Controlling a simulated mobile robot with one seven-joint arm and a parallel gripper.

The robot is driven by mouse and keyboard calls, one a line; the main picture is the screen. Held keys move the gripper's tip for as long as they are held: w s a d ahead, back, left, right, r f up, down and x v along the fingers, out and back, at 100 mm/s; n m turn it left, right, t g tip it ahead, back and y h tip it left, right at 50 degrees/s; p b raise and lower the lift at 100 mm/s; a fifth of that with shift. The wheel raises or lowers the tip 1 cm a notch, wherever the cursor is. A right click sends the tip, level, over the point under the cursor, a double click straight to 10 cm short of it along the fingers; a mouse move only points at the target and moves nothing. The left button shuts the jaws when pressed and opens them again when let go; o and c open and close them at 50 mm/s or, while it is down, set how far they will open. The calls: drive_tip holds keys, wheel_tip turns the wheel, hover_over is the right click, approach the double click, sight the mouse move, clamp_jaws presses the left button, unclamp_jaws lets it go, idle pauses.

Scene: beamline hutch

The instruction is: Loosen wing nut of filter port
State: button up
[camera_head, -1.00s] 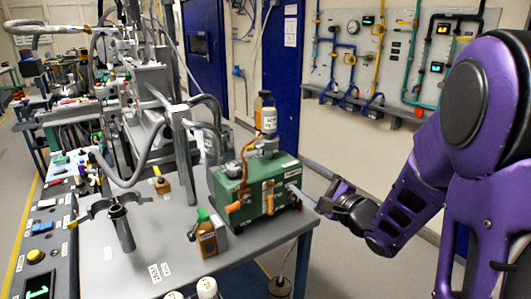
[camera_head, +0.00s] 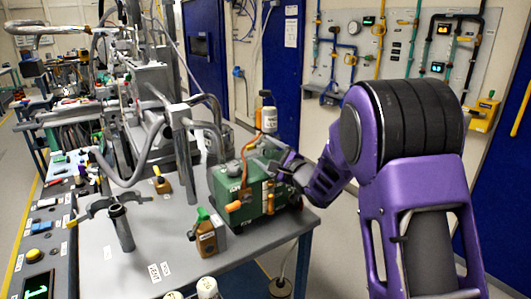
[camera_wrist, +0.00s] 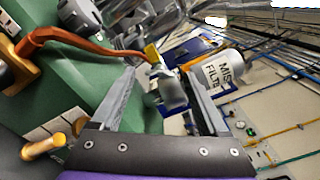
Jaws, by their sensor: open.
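The green pump (camera_head: 226,190) stands on the grey bench, with an orange hose on its top; the hose (camera_wrist: 75,38) also crosses the upper left of the wrist view. My gripper (camera_wrist: 160,76) is open above the pump, at its right end in the head view (camera_head: 265,152). A small grey part (camera_wrist: 170,90) with a yellow tab (camera_wrist: 152,53) shows between the fingers, apart from both; I cannot tell whether it is the wing nut. My gripper hides part of the pump top in the head view.
Grey posts and a curved pipe (camera_head: 130,172) crowd the left. The bench (camera_head: 150,248) is mostly clear at the front.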

drive_tip(key=shift+w+a, duration=0.15)
drive_tip(key=shift+w, duration=0.1)
clamp_jaws()
drive_tip(key=shift+n, duration=1.4)
drive_tip(key=n+b, duration=0.1)
drive_tip(key=n, duration=0.1)
drive_tip(key=shift+n, duration=0.4)
unclamp_jaws()
